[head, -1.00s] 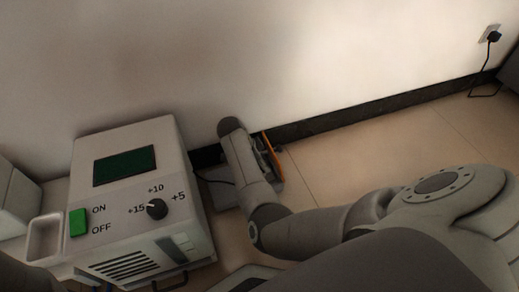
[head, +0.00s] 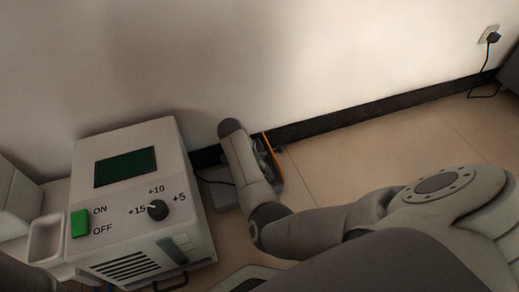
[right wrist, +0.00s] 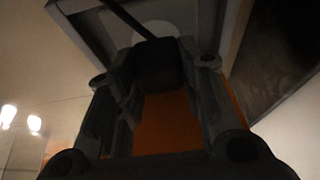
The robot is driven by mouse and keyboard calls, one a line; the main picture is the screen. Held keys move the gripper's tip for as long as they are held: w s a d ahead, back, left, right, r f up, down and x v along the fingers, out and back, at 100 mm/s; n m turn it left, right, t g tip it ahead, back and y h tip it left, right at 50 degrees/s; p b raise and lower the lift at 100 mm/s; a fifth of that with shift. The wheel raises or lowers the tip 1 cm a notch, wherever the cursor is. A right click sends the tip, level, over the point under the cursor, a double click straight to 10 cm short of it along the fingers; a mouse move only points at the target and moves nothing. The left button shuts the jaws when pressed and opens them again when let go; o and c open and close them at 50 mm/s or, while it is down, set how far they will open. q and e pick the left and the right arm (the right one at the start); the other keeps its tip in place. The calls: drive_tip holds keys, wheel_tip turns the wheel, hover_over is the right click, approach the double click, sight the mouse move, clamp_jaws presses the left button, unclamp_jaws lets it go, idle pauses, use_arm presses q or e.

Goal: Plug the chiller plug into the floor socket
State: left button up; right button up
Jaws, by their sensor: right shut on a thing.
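My right gripper (right wrist: 158,75) is shut on a dark plug (right wrist: 158,62), and a black cable runs up from the plug in the right wrist view. Behind the plug is a pale round face (right wrist: 155,32) in the grey floor socket box (right wrist: 88,28). The plug covers part of that face, and I cannot tell whether they touch. An orange surface (right wrist: 168,125) shows between the fingers. In the head view the grey box (head: 222,197) and an orange edge (head: 277,160) lie by the wall, and my forearm hides most of the gripper. The chiller (head: 140,205) stands left. My left gripper is not in view.
The chiller has a dark display and a green switch (head: 79,222). A wall outlet (head: 489,33) at the upper right holds a black plug with a hanging cable. A dark skirting board (head: 380,112) runs along the wall. Floor tiles to the right are clear.

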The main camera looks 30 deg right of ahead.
drive_tip(key=shift+f+b, duration=0.4)
drive_tip(key=shift+f, duration=0.2)
drive_tip(key=o, duration=1)
